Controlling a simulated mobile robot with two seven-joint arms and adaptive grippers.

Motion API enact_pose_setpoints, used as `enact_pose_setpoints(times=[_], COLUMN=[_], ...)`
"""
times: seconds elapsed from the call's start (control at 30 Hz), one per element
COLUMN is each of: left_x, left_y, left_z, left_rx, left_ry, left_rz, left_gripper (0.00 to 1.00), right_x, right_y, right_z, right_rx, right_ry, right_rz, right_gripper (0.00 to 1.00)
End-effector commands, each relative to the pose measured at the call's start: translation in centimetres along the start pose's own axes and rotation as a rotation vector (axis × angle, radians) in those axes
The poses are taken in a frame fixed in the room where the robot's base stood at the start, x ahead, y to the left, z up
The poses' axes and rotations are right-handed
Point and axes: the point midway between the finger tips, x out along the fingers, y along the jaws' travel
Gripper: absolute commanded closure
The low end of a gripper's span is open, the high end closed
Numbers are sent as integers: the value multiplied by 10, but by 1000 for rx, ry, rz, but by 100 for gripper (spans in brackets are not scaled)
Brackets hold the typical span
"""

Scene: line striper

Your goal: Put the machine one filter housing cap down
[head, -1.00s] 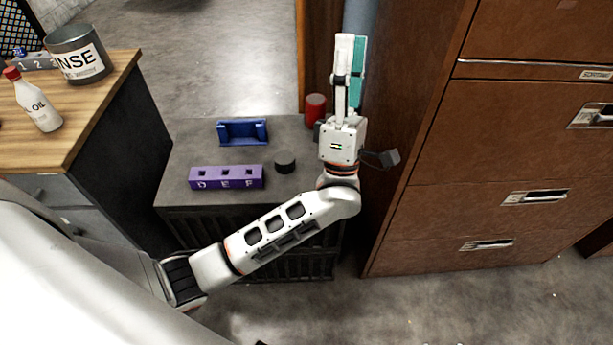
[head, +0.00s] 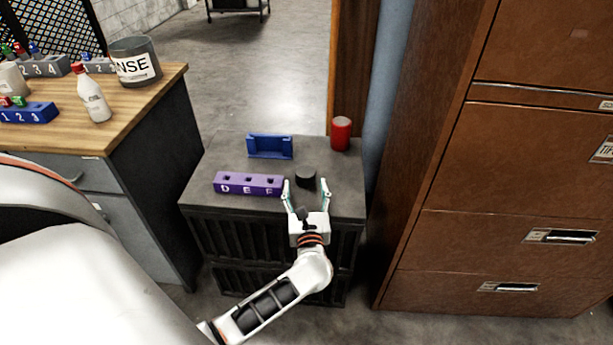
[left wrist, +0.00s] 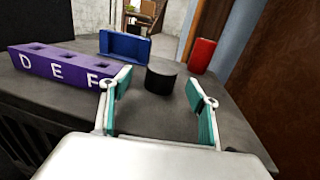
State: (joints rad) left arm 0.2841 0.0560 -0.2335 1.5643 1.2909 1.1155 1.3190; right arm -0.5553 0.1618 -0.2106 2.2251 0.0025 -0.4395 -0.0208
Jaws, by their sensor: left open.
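A short black round cap (head: 306,178), which looks like the filter housing cap, stands on the dark crate top (head: 345,190). My left gripper (head: 305,192) is open and empty, just in front of the cap, its fingers spread to either side. In the left wrist view the cap (left wrist: 161,78) sits a little beyond the fingertips, between their lines and apart from both. My right gripper is not in view.
A purple block marked D E F (head: 248,184) is close on the left. A blue holder (head: 270,147) and a red cylinder (head: 341,133) stand behind. A brown cabinet (head: 480,180) rises at right. A wooden bench (head: 160,88) holds a white bottle (head: 93,98).

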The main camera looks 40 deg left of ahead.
Motion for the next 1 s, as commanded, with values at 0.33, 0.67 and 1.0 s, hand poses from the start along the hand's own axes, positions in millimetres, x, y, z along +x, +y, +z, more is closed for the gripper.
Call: enact_pose_setpoints(times=[0.33,0.67,1.0], left_x=[42,44,44], left_y=[-4,-5,-5], left_z=[0,1,1], left_rx=[2,2,2], left_ry=[-2,-2,-2], left_rz=[0,0,0], left_gripper=[39,60,81], right_x=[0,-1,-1], right_y=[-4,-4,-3], right_z=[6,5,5], right_rx=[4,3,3], right_ry=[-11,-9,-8], right_rz=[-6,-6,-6], right_gripper=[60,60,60])
